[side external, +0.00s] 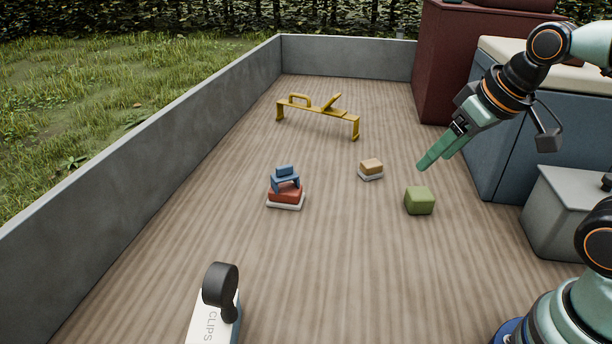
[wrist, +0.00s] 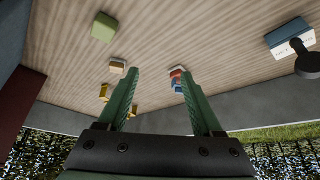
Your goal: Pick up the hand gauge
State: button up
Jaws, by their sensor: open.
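Nothing here is marked as the hand gauge, and I cannot tell for certain which thing it is. A yellow bar on two legs (side external: 318,113), with a loop handle and a slanted plate on top, stands at the back of the deck. Only parts of it show in the wrist view (wrist: 104,92), beyond the left finger. My gripper (side external: 424,163) is open and empty, raised above the deck at the right near the green block. Its two green fingers stand apart in the wrist view (wrist: 160,76), with nothing between them.
A green block (side external: 419,201) lies near my gripper. A small tan-and-white stack (side external: 371,170) and a red-and-blue stack (side external: 286,190) stand mid-deck. A CLIPS box (side external: 213,318) with a black piece is in front. Grey walls (side external: 180,130) edge the deck; cabinets (side external: 510,150) stand right.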

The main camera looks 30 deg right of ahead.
aim_at(231, 286)
jog(key=o, duration=0.5)
jog(key=w+a+f+n+t+y, duration=0.2)
jog(key=w+a+f+t+y, duration=0.1)
jog(key=w+a, duration=0.55)
jog(key=w+a+f+n+t+y, duration=0.2)
jog(key=w+a, duration=0.3)
jog(key=a, duration=0.6)
jog(key=s+a+f+n+y, duration=0.2)
jog(key=s+a, duration=0.1)
jog(key=a, duration=0.1)
jog(key=s+a+f+n+t+y, duration=0.1)
jog(key=s+a+f+n+y, duration=0.1)
jog(key=s+a+f+y, duration=0.1)
jog(key=s+a+f+n+y, duration=0.2)
jog(key=s+a+n+y, duration=0.1)
jog(key=s+a, duration=0.2)
jog(key=shift+a+f+t, duration=0.2)
jog(key=shift+a+t, duration=0.1)
jog(key=shift+a, duration=0.4)
jog(key=shift+x, duration=3.6)
